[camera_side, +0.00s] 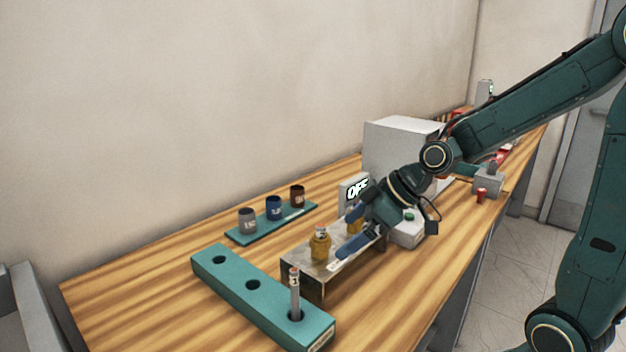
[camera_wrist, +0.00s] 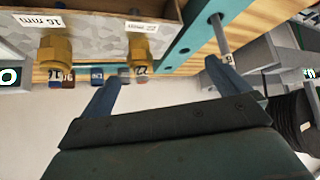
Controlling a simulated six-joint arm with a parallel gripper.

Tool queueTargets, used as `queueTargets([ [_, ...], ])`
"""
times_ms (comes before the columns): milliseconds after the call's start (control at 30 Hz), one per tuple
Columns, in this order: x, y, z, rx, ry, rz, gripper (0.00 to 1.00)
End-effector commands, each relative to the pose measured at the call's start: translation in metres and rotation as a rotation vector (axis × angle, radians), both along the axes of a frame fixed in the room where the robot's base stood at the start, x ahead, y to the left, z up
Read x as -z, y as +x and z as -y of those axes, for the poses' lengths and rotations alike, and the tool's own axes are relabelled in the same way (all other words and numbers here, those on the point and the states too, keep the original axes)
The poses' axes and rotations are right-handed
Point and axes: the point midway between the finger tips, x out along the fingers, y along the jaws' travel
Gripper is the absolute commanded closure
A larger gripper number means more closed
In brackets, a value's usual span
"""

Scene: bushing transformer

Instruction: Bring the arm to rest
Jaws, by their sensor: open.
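My gripper (camera_side: 343,232) is open and empty, its two blue fingers apart at the metal stand (camera_side: 308,287). In the wrist view my gripper (camera_wrist: 162,70) shows nothing between its fingers. One brass bushing (camera_side: 320,244) stands upright on the stand, left of the fingers. A second brass bushing (camera_side: 354,223) is partly hidden behind the gripper. In the wrist view the bushings appear at the labels "16 mm" (camera_wrist: 55,48) and "22 mm" (camera_wrist: 141,50). I cannot tell whether a finger touches the stand.
A teal block (camera_side: 240,283) with three holes holds a grey rod (camera_side: 295,295) in its nearest hole. A teal tray (camera_side: 280,226) carries grey, blue and brown cups. A display (camera_side: 355,188) reads "OFF", near a white box (camera_side: 395,140). The table's front right is clear.

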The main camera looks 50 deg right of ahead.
Motion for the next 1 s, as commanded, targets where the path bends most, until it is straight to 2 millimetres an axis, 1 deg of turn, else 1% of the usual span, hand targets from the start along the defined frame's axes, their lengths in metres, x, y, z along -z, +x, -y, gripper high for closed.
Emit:
queueTargets([
  [33, -0.007, -0.008, -0.004, 0.006, -0.016, -0.012, 0.0],
  [133, -0.015, -0.024, -0.009, 0.033, -0.039, -0.048, 0.0],
  [367, -0.034, -0.064, -0.014, 0.124, -0.082, -0.115, 0.0],
  [500, -0.045, -0.09, -0.013, 0.197, -0.096, -0.146, 0.0],
  [800, -0.063, -0.147, -0.009, 0.374, -0.085, -0.195, 0.0],
  [900, -0.066, -0.162, -0.007, 0.424, -0.072, -0.208, 0.0],
  [1000, -0.067, -0.173, -0.005, 0.461, -0.061, -0.217, 0.0],
])
